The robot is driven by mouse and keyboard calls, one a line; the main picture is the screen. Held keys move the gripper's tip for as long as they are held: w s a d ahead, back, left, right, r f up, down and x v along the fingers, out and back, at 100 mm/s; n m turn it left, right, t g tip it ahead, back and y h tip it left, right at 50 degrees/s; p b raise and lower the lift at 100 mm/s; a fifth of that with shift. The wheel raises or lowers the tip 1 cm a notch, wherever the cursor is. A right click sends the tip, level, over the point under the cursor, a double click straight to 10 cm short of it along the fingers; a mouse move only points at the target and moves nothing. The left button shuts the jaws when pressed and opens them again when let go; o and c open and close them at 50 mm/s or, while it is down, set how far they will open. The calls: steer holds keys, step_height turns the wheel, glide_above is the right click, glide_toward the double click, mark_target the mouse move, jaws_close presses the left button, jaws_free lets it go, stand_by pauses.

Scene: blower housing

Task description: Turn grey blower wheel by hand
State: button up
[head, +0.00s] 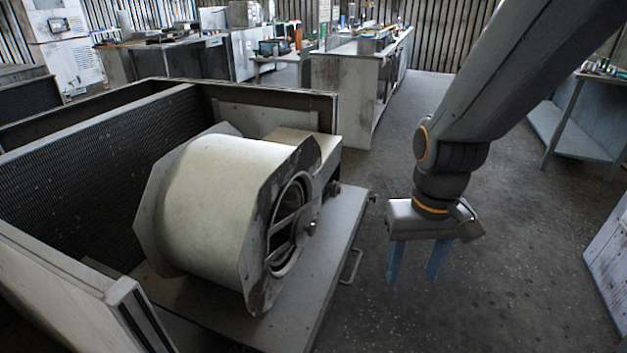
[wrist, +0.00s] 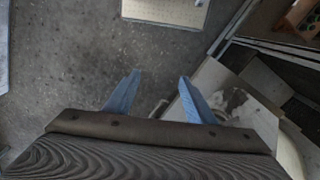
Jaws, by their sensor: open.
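The blower housing (head: 215,195) is a cream drum with grey angular end plates, lying on its side in an open metal cabinet. The grey blower wheel (head: 287,228) shows through the round opening in its right end plate, with a crossbar and a hub in front. Most of the wheel is hidden inside the drum. My gripper (head: 412,276) hangs to the right of the housing, over the floor, with its blue fingers pointing down. It is open, empty and apart from the housing. In the wrist view, my fingers (wrist: 155,88) are spread, with part of the cabinet at right.
The cabinet's grey ledge (head: 325,290) runs below the housing, with a small handle (head: 351,266) on its outer side. A cream box (head: 310,145) adjoins the housing behind. The floor (head: 460,310) around my gripper is clear. A workbench (head: 345,85) stands behind.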

steer(key=w+d+f+n+t+b, duration=0.1)
steer(key=w+f+n+t+b, duration=0.2)
steer(key=w, duration=0.6)
steer(key=w+d+f+t+y+b, duration=0.15)
steer(key=w+f+b, duration=0.3)
steer(key=w, duration=0.45)
steer(key=w+d+f+n+t+b, duration=0.1)
steer(key=w+f+n+t+b, duration=0.2)
steer(key=w, duration=0.6)
steer(key=n+y+b, duration=0.7)
steer(key=y+b, duration=0.5)
steer(key=y, duration=0.3)
glide_toward(314, 229)
steer(key=shift+g, duration=0.35)
steer(key=x, duration=0.5)
steer(key=b+x, duration=0.1)
steer(key=x, duration=0.2)
steer(key=shift+r, duration=0.25)
